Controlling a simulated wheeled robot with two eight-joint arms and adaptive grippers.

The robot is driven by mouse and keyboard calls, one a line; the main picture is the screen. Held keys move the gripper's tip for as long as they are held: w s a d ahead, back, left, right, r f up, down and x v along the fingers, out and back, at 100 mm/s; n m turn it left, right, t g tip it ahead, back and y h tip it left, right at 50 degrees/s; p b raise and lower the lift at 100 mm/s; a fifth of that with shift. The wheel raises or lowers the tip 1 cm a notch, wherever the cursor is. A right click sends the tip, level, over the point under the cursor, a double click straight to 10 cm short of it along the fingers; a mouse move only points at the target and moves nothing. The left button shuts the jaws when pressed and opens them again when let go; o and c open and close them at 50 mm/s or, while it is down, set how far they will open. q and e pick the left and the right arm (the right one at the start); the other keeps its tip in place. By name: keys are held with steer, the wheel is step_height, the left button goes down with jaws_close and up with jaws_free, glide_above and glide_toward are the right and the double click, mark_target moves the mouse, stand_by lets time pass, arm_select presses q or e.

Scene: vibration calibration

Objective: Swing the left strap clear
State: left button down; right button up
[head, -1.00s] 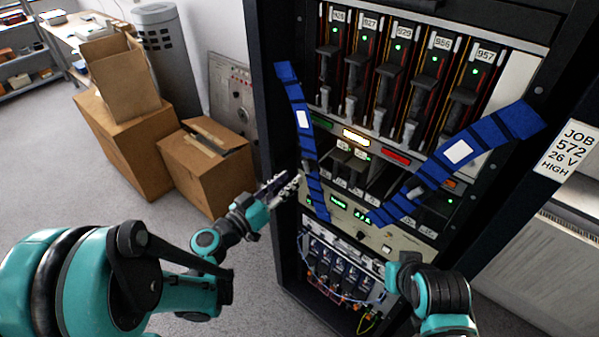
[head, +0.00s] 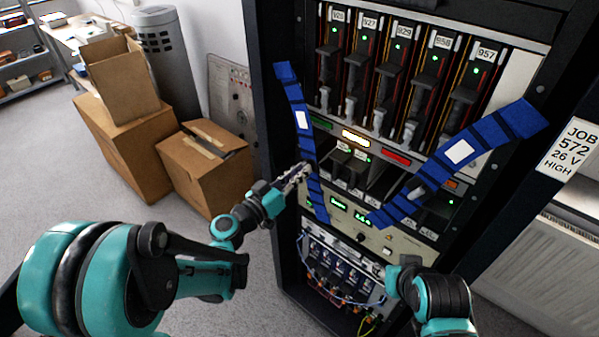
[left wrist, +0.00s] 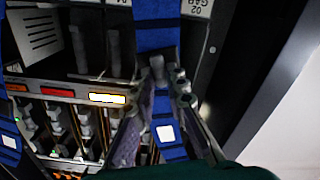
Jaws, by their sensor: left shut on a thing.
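The left strap (head: 302,118) is a blue band with a white label, hanging down the left side of the rack front. My left gripper (head: 303,171) is at its lower half, shut on it. In the left wrist view the strap (left wrist: 155,38) runs between the two fingers (left wrist: 160,80), with its white label just beyond them. The right strap (head: 458,152), also blue with a white label, slants from the upper right to the lower middle of the rack. My right arm shows at the lower right; its fingers are not visible.
The dark rack (head: 270,150) holds numbered modules with green lights above and a beige panel (head: 375,232) with green displays below. Loose wires (head: 340,292) lie under it. Cardboard boxes (head: 205,165) stand left of the rack. A job sign (head: 572,150) is at right.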

arm_select(q)
steer(key=w+a+f+m+b, duration=0.1)
steer(key=w+a+m+b, duration=0.1)
steer(key=w+a+m, duration=0.2)
steer(key=w+a, duration=0.1)
steer(key=a, duration=0.2)
steer(key=shift+w+a+f, duration=0.25)
steer(key=shift+a+f, duration=0.05)
steer(key=c, duration=1.5)
jaws_free()
steer(key=shift+c, duration=0.2)
steer(key=shift+d, duration=0.1)
